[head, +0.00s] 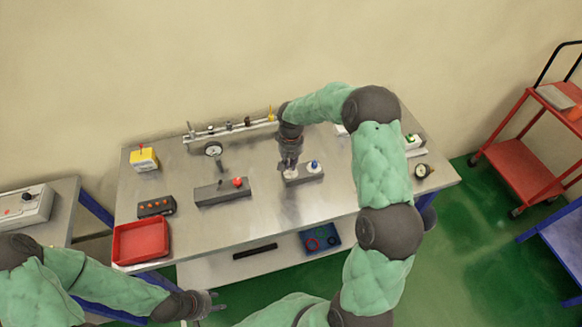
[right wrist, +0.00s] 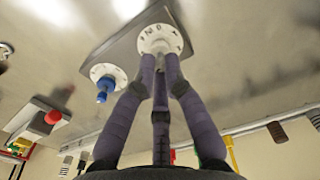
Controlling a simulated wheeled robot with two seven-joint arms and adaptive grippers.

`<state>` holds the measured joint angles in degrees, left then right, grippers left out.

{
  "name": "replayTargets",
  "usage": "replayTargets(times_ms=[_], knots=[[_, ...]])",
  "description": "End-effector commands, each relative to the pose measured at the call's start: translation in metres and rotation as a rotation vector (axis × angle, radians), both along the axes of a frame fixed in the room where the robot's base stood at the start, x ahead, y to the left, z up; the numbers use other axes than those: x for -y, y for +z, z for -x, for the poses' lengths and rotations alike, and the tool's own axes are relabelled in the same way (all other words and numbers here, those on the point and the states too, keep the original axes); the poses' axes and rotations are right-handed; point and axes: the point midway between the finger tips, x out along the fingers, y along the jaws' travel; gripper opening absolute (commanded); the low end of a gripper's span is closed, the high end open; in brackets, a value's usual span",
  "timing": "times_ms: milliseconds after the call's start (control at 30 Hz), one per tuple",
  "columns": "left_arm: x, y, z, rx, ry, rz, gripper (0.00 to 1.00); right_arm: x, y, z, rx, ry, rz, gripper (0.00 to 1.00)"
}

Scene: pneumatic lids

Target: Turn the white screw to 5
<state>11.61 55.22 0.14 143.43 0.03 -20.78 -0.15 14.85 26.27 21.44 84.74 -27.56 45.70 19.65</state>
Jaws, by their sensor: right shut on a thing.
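A grey block (head: 303,174) on the steel table carries two round white numbered dials. My right gripper (head: 290,165) reaches down onto the left one. In the right wrist view my right gripper (right wrist: 160,62) has its fingers closed together at the middle of a white dial (right wrist: 158,36), shut on the white screw, which the fingers mostly hide. Marks ring this dial, but I cannot read which one the screw points to. The blue screw (head: 314,164) stands free on the other dial; it also shows in the wrist view (right wrist: 102,92). My left gripper (head: 207,302) is open and empty, low in front of the table.
Left of the block are a grey block with a red button (head: 238,183), a gauge (head: 213,149), a red tray (head: 140,241) and a yellow box with a red button (head: 144,159). A rail with fittings (head: 230,131) runs behind. The front centre of the tabletop is clear.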

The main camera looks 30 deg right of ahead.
Motion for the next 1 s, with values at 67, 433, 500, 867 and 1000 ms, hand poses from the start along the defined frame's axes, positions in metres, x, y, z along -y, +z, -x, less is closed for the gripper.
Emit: replayTargets(times_ms=[67, 433, 500, 867, 1000], knots=[[0.0, -0.009, 0.0, 0.0, 0.0, 0.0, 0.4, 0.0, -0.002, -0.001, 0.005, -0.072, 0.0, 0.0], [0.0, -0.028, 0.0, 0.0, 0.0, 0.0, 0.4, 0.0, 0.0, -0.001, 0.005, -0.376, 0.0, 0.0], [0.0, -0.03, 0.0, 0.0, 0.0, 0.0, 0.4, 0.0, 0.0, -0.001, 0.004, -0.419, -0.001, 0.0], [0.0, -0.036, 0.0, 0.0, 0.0, 0.0, 0.4, 0.0, 0.001, -0.001, 0.005, -0.545, 0.0, 0.0], [0.0, -0.036, 0.0, 0.0, 0.0, 0.0, 0.4, 0.0, 0.001, -0.001, 0.005, -0.559, 0.0, 0.0]])
